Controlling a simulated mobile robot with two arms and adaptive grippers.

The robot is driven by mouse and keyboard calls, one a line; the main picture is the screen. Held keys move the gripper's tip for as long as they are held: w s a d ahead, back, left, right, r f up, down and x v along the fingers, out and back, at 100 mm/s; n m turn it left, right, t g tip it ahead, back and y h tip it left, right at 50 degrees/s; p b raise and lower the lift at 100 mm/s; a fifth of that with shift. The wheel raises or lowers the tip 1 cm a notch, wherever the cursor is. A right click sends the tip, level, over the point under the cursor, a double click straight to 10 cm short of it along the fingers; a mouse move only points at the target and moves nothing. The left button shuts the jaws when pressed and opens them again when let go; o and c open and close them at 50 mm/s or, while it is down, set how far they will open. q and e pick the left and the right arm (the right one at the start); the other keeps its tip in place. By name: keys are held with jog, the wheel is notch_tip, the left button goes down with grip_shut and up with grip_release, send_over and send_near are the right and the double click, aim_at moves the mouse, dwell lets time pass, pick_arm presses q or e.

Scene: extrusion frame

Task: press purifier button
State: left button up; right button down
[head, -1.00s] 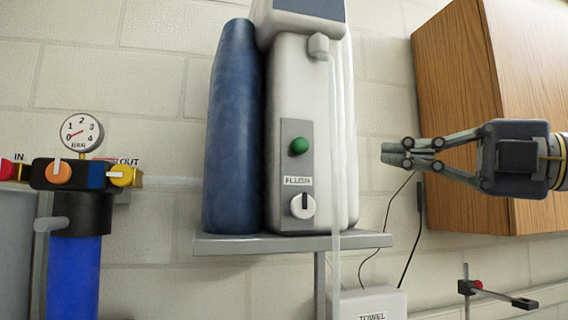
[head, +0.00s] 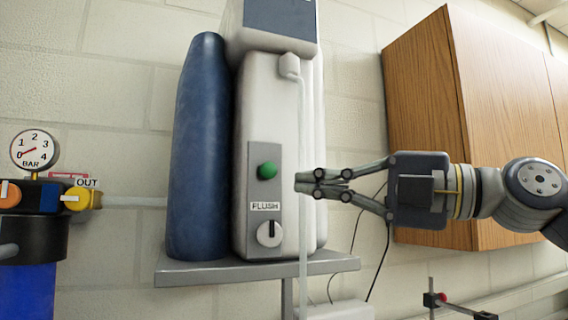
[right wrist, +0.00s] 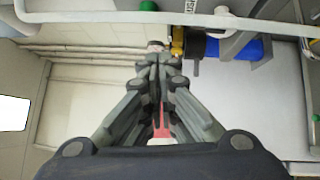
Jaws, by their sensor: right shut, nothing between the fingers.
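The white purifier (head: 285,130) stands on a grey wall shelf (head: 250,270) in the head view. Its green button (head: 267,170) sits on a grey front panel, above the FLUSH label (head: 265,206) and a white knob (head: 270,234). My right gripper (head: 300,183) is shut and empty. In the picture its fingertips are just right of the green button, over the purifier's right front edge; contact cannot be told. In the right wrist view, the shut fingers (right wrist: 158,62) point up the picture, and a green button (right wrist: 148,6) shows at the top edge. My left gripper is not in view.
A blue cylinder (head: 200,150) stands left of the purifier. A clear tube (head: 303,150) hangs down its front, near my fingertips. A wooden cabinet (head: 430,120) is behind my right arm. A gauge (head: 34,149) and valves are at left.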

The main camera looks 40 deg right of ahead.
aim_at(268, 170)
jog(key=w+p, duration=0.1)
jog(key=w, duration=0.1)
jog(key=w+p, duration=0.2)
jog(key=w+a+p, duration=0.1)
jog(key=w, duration=0.1)
jog(key=shift+w+r, duration=0.3)
jog(key=shift+r, duration=0.1)
